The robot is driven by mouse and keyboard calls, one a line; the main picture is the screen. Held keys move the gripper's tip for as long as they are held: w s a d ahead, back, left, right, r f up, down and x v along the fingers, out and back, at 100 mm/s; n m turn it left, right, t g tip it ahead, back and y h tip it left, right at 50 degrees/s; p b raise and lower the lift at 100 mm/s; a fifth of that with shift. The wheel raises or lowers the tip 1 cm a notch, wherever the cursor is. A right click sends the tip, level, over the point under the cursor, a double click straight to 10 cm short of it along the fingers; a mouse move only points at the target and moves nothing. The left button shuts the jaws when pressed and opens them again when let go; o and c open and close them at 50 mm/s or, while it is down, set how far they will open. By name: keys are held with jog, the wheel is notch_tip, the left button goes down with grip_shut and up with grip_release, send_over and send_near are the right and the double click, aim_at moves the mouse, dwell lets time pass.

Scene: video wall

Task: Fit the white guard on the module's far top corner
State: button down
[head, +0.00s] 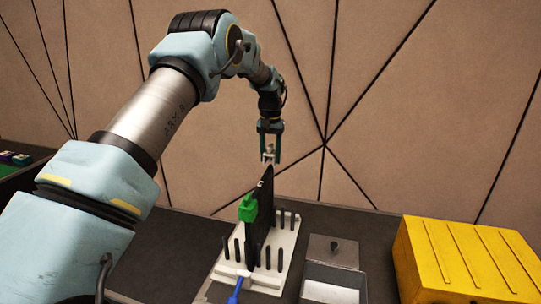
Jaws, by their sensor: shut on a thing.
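The black module (259,226) stands upright on edge in a white rack (224,272) with dark pegs. A green piece (248,209) sits on the module's near top part. My gripper (270,156) points down above the module's far top corner and is shut on the small white guard (269,151). Only a little of the guard shows between the fingers. I cannot tell whether the guard touches the corner.
A blue-handled item (237,290) lies at the rack's near end. A grey metal box (331,285) and a knobbed lid (334,248) are right of the rack. A ribbed yellow case (465,262) stands further right. A green-edged tray (22,168) holds small blocks at far left.

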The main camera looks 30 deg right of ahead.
aim_at(271, 145)
jog(key=shift+f+b, duration=0.65)
jog(key=shift+f, duration=1.1)
jog(key=shift+f, duration=0.5)
grip_release()
dwell(0.6)
jog(key=shift+r+p, duration=2.2)
jog(key=shift+r, duration=1.85)
